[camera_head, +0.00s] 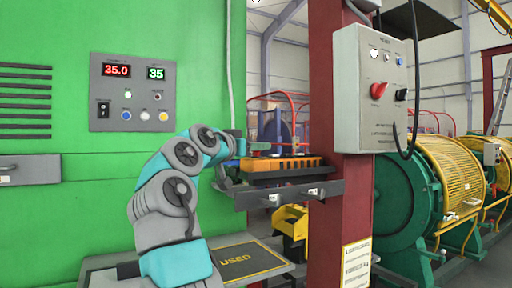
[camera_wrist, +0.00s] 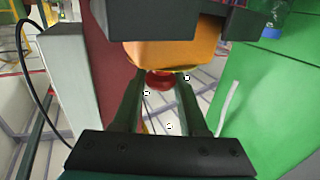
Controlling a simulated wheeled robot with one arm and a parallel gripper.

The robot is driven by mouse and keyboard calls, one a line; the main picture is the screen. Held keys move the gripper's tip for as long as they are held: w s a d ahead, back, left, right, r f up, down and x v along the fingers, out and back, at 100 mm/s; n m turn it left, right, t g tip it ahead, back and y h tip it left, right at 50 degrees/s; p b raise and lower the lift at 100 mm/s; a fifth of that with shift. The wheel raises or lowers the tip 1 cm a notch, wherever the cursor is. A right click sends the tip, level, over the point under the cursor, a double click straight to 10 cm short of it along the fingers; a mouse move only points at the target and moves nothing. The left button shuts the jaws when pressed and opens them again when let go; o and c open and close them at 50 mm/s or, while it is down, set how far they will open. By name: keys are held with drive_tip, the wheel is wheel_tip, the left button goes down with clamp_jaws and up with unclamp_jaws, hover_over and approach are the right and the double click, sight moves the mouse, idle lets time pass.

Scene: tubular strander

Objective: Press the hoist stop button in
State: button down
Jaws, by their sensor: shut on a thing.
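A red button (camera_wrist: 160,81) shows in the wrist view at the end of an orange body (camera_wrist: 172,52). My gripper (camera_wrist: 162,79) has its fingertips on either side of the red button and appears shut on it. The fingertips are close to the orange body. In the head view the orange body (camera_head: 283,163) lies on a dark shelf fixed to the red column, and my gripper (camera_head: 240,163) is at its left end. The red button is hidden there. How far in the button sits cannot be told.
A grey control box (camera_head: 361,88) with a red knob (camera_head: 378,90) is on the red column (camera_head: 325,200). The dark shelf (camera_head: 265,198) lies close under my gripper. A green cabinet (camera_head: 60,220) with a display panel stands left. A black cable hangs by the box.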

drive_tip(key=shift+f, duration=0.1)
drive_tip(key=shift+d+f, duration=0.1)
drive_tip(key=shift+f, duration=0.05)
drive_tip(key=shift+f+b, duration=0.35)
idle(0.3)
drive_tip(key=shift+c, duration=2.1)
unclamp_jaws()
drive_tip(key=b+v, duration=0.1)
drive_tip(key=v, duration=0.6)
drive_tip(key=shift+s+a, duration=0.3)
drive_tip(key=shift+a, duration=0.05)
